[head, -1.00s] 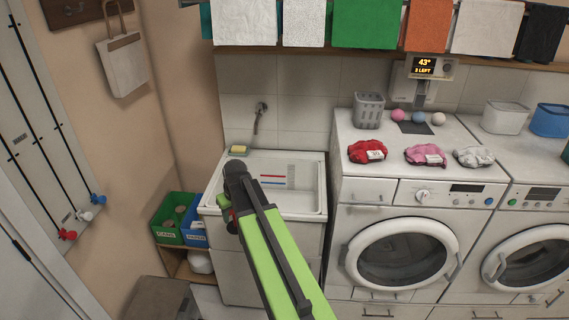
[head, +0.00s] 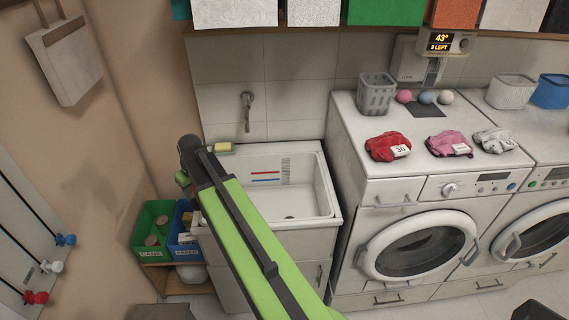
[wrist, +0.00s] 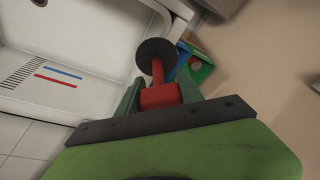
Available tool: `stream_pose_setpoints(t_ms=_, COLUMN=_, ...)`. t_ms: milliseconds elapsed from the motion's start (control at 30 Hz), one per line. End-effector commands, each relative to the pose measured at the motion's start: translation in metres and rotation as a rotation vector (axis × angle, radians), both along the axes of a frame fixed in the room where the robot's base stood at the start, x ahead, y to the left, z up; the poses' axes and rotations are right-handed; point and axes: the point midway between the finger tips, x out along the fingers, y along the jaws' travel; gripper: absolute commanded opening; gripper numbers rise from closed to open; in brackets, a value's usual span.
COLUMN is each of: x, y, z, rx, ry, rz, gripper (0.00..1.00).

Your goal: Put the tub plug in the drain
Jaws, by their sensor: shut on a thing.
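The tub plug (wrist: 156,57) shows in the wrist view as a black disc on a red stem and red block. My gripper (wrist: 158,97) is shut on the red block, with the disc pointing away from the fingers. In the head view my gripper (head: 183,180) is at the left edge of the white tub (head: 328,190), mostly hidden by my own wrist. The drain (head: 289,217) is a small dark spot on the tub floor. A dark spot at the top left of the wrist view (wrist: 40,2) looks like the drain, cut by the frame.
A yellow sponge (head: 222,147) sits at the tub's back left corner, below the wall tap (head: 247,108). Green (head: 152,232) and blue (head: 180,246) bins stand left of the tub. The washing machine (head: 405,200) stands to its right.

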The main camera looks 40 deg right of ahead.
Motion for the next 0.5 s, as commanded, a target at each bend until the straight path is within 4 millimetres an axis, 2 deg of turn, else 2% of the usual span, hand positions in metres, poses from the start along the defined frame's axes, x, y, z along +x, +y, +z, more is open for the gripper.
stream_pose_setpoints(t_ms=67, x=0.000, y=-0.002, z=0.000, rx=0.000, ry=0.000, rz=0.001, gripper=0.00)
stream_pose_setpoints(t_ms=133, x=-0.002, y=-0.012, z=0.001, rx=0.000, ry=0.002, rz=0.000, gripper=0.00)
stream_pose_setpoints(t_ms=233, x=-0.009, y=-0.043, z=0.002, rx=-0.001, ry=0.006, rz=0.004, gripper=0.00)
stream_pose_setpoints(t_ms=367, x=-0.028, y=-0.105, z=0.005, rx=0.000, ry=0.011, rz=0.012, gripper=0.00)
stream_pose_setpoints(t_ms=500, x=-0.063, y=-0.183, z=0.008, rx=0.001, ry=0.014, rz=0.028, gripper=0.00)
